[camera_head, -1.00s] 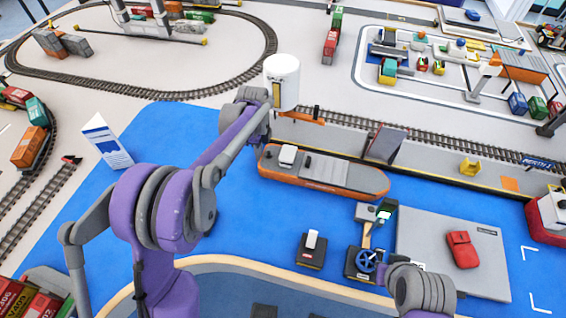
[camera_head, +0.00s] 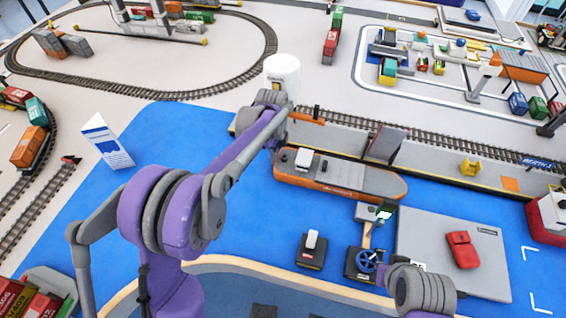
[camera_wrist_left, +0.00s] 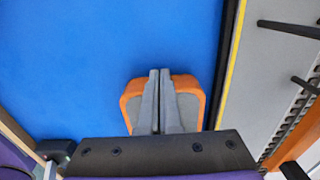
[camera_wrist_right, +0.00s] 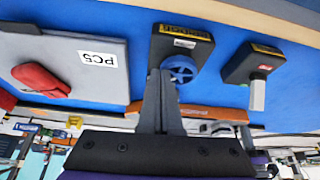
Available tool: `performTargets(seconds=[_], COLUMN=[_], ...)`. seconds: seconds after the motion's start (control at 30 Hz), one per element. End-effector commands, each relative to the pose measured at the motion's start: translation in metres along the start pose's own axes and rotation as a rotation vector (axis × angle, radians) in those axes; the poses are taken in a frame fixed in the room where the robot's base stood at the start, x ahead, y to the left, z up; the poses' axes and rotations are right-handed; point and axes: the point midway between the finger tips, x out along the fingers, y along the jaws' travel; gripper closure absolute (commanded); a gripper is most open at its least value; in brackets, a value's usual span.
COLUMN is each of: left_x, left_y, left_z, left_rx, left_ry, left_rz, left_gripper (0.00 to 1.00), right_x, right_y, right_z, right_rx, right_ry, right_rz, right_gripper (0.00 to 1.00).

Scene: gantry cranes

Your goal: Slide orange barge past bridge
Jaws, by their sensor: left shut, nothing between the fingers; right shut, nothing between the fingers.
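The orange barge (camera_head: 340,188) lies on the blue water along the quay, grey-decked with a white block near its left end. My left gripper (camera_wrist_left: 160,74) is shut and empty over the barge's end (camera_wrist_left: 190,83) in the left wrist view; whether it touches the hull I cannot tell. In the head view my left arm partly hides its fingers. A tilted dark grey slab (camera_head: 385,143), apparently the raised bridge, stands behind the barge's right half.
A black box with a white lever (camera_head: 312,249) stands left of the handwheel's box. A grey platform with a red pouch (camera_head: 462,250) is at the right. Blue water right of the barge is open along the yellow-edged quay (camera_head: 490,183).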

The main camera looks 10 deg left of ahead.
Motion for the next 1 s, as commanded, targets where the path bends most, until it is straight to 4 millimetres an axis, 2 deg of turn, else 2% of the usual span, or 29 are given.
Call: performTargets(seconds=[1.0], left_x=[0.0], left_y=[0.0], left_z=[-0.052], left_rx=[0.002], left_ry=[0.001], left_rz=[0.0], left_gripper=[1.0], right_x=[0.001], right_y=[0.0], right_z=[0.001], right_rx=[0.0], right_ry=[0.0], right_rz=[0.0], right_gripper=[1.0])
